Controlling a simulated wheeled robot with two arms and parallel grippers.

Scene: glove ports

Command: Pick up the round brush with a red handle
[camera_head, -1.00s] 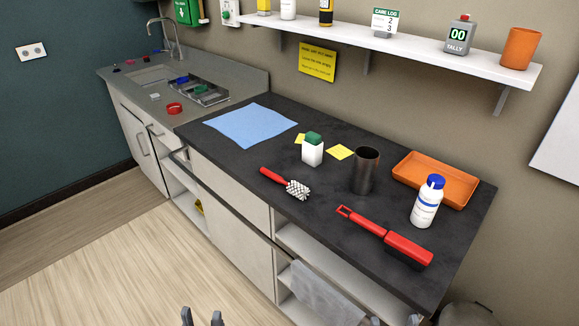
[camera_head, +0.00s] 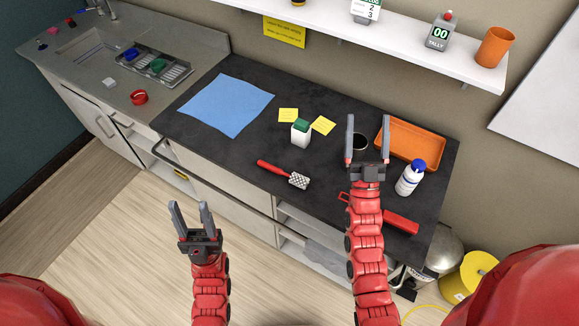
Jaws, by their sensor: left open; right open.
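The round brush with a red handle (camera_head: 273,170) lies on the dark counter near its front edge. Its white bristle head (camera_head: 299,181) points right. My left gripper (camera_head: 188,212) is open and empty, in front of the counter and to the left of the brush in the picture. A second red brush (camera_head: 400,222), larger and flat, lies further right, partly hidden by my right arm.
A white bottle with a green cap (camera_head: 300,133) stands behind the brush. A blue cloth (camera_head: 228,105) lies left. A shelf (camera_head: 400,40) runs above.

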